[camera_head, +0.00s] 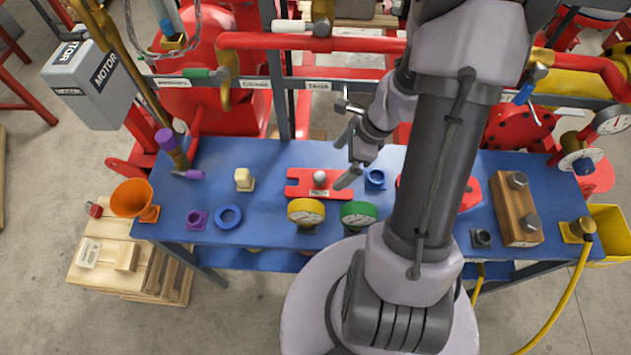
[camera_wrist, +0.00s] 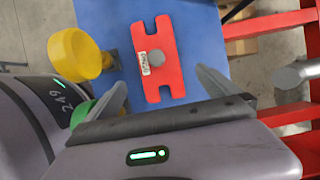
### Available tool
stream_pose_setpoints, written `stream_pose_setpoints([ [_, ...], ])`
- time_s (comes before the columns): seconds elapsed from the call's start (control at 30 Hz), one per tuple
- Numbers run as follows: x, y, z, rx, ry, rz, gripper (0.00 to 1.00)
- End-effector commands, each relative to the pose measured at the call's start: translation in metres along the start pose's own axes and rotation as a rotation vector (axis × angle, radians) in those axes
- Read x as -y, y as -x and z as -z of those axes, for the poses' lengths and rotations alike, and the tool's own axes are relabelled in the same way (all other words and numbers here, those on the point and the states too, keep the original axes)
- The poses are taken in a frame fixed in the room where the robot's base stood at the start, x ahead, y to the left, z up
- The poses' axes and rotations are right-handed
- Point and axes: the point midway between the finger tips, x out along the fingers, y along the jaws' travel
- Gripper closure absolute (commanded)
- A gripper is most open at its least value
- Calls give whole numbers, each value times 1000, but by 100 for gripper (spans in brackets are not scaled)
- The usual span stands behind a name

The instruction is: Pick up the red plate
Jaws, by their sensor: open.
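The red plate (camera_head: 301,190) lies flat on the blue table, with notched ends, a round grey knob in its middle and a white label. In the wrist view the red plate (camera_wrist: 163,83) shows whole, beyond the fingertips and between their lines. My gripper (camera_head: 346,158) is open and empty, just above and to the right of the plate in the head view. Its two spread fingers also show in the wrist view (camera_wrist: 160,85). Part of a second red piece (camera_head: 470,193) shows on the table behind my arm, mostly hidden.
A yellow gauge (camera_head: 306,212) and a green gauge (camera_head: 358,214) stand in front of the plate. A blue ring fitting (camera_head: 375,178) is close to its right. A cream block (camera_head: 244,180) stands to its left. Red pipes (camera_head: 310,42) run behind the blue table (camera_head: 270,160).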

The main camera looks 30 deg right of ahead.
Motion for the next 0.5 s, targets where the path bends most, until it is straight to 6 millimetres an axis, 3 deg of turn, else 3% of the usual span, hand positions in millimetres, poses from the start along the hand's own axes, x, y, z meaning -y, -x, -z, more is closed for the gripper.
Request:
stream_pose_setpoints([
  [0.03, -1, -19, 2, 1, 1, -3, 0],
  [0.1, -1, -34, 2, 0, 2, -3, 0],
  [0.27, -1, -50, 0, 0, 3, -1, 0],
  [0.5, -4, -95, -4, 0, 3, -2, 0],
])
